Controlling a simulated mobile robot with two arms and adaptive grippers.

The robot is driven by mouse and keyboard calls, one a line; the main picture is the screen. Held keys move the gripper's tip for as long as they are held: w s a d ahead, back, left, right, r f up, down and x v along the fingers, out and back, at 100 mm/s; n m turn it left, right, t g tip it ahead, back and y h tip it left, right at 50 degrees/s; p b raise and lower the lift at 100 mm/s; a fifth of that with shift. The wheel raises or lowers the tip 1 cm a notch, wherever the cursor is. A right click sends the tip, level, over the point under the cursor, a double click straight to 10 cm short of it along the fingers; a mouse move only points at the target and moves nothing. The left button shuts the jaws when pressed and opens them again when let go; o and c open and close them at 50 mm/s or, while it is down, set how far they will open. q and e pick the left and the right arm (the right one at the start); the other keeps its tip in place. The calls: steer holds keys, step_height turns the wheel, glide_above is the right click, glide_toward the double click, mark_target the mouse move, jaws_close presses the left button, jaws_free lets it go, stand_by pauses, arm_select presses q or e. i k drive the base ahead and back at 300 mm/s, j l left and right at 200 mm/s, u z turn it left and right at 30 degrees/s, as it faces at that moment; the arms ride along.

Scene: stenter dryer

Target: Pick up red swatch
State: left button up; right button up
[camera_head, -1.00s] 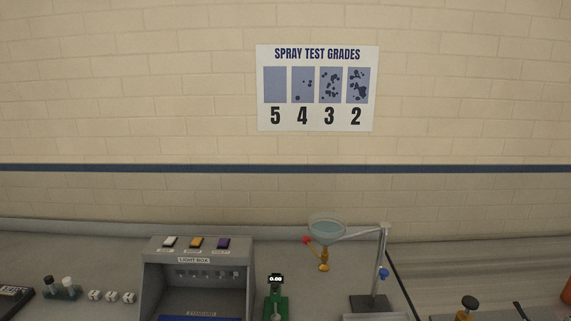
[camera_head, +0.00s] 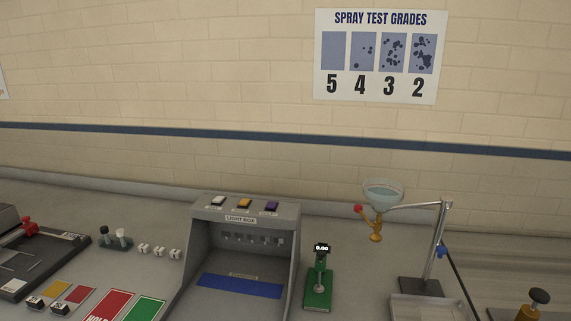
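A small red swatch (camera_head: 79,293) lies on the bench at the lower left, beside a small yellow swatch (camera_head: 53,288). A small dark block with a white top (camera_head: 59,309) sits at its near end. A larger red card (camera_head: 108,304) with white lettering, partly cut off by the bottom edge, lies to the right of it. Neither of my grippers is in view.
A green card (camera_head: 144,307) lies beside the red one. The light box (camera_head: 192,245) with a blue strip inside stands at centre, a green gauge (camera_head: 319,287) right of it. A funnel stand (camera_head: 436,247) is farther right; a dark device (camera_head: 40,262) is at left.

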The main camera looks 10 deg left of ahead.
mark_target(65, 309)
steer(key=u, duration=1.75)
